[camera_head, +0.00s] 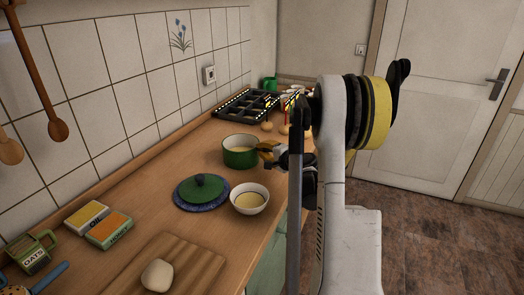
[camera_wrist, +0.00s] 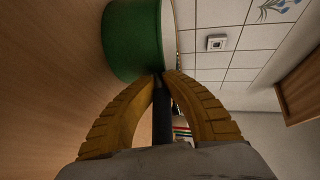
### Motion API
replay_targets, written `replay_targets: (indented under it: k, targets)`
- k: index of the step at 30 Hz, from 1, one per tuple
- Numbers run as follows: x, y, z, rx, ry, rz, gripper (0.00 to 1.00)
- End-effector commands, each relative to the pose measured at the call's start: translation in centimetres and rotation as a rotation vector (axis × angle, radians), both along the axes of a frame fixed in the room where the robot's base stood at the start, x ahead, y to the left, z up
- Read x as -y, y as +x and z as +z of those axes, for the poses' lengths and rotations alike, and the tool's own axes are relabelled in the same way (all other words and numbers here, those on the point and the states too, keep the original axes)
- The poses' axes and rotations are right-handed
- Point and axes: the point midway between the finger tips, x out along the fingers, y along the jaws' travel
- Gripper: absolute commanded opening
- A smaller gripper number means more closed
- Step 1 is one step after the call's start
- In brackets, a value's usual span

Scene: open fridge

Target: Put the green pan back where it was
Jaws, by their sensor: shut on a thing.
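My gripper (camera_head: 268,151) is at the pan's right side. In the wrist view, the yellow fingers of my gripper (camera_wrist: 163,76) are closed around the pan's dark handle (camera_wrist: 162,115), close to the green wall of the pan (camera_wrist: 132,42). A green lid (camera_head: 203,186) lies on a blue plate in front of the pan. My arm hides part of the counter to the right.
A white bowl (camera_head: 250,199) with yellowish contents stands just in front of the pan. A black rack-like hob (camera_head: 247,105) lies behind it, near the tiled wall. Small round items (camera_head: 267,126) and a green mug (camera_head: 269,84) are farther back. A cutting board (camera_head: 168,268) lies in front.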

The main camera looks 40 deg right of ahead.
Motion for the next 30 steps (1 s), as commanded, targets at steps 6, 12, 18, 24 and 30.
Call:
replay_targets:
  k: [6, 12, 18, 24, 30]
  targets:
    - [0.0, 0.0, -0.1, 0.000, 0.000, 0.000, 0.30]
    - [0.0, 0.0, 0.0, 0.000, 0.000, 0.000, 0.30]
    - [-0.3, -2.3, 0.9, 0.000, 0.000, -0.002, 0.30]
    - [-1.1, -6.7, 2.0, -0.001, -0.001, -0.003, 0.30]
    - [-1.7, -10.1, 2.8, 0.000, 0.000, -0.002, 0.30]
